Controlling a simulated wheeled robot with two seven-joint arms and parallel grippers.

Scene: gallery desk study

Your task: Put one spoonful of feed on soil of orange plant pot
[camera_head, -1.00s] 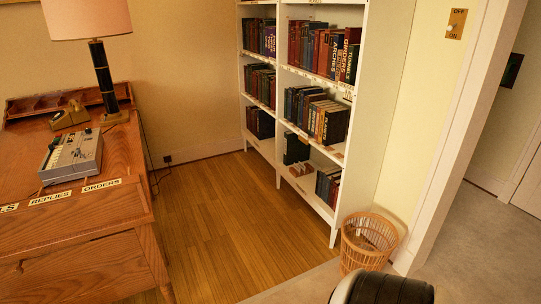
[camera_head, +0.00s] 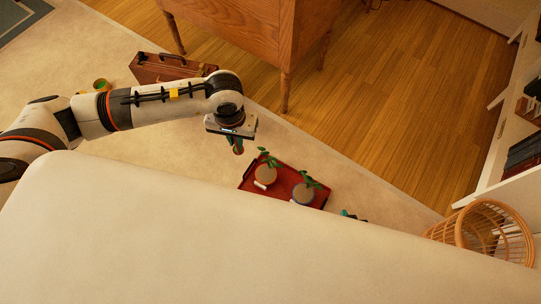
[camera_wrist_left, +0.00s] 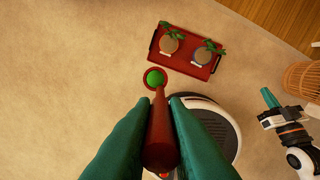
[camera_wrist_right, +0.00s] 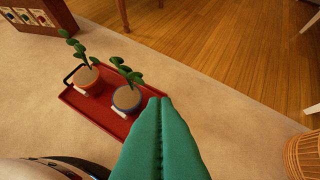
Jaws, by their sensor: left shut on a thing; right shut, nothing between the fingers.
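My left gripper (camera_head: 238,148) is shut on a red spoon (camera_wrist_left: 160,140); green feed (camera_wrist_left: 154,77) sits in its bowl. In the head view it is just up-left of the red tray (camera_head: 282,206). The orange plant pot (camera_wrist_right: 87,86), with brown soil and a green plant, stands on the tray's left side; it also shows in the head view (camera_head: 264,182). A blue plant pot (camera_wrist_right: 126,105) stands to its right. My right gripper (camera_wrist_right: 164,101) is shut and empty, to the right of the tray; its teal fingers show at the tray's right in the head view (camera_head: 348,214).
A brown case (camera_head: 172,68) lies by the desk (camera_head: 235,35). A small green and orange container (camera_head: 101,85) stands on the carpet at left. A wicker basket (camera_head: 485,232) stands at right by the bookshelf (camera_head: 500,165). Carpet around the tray is clear.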

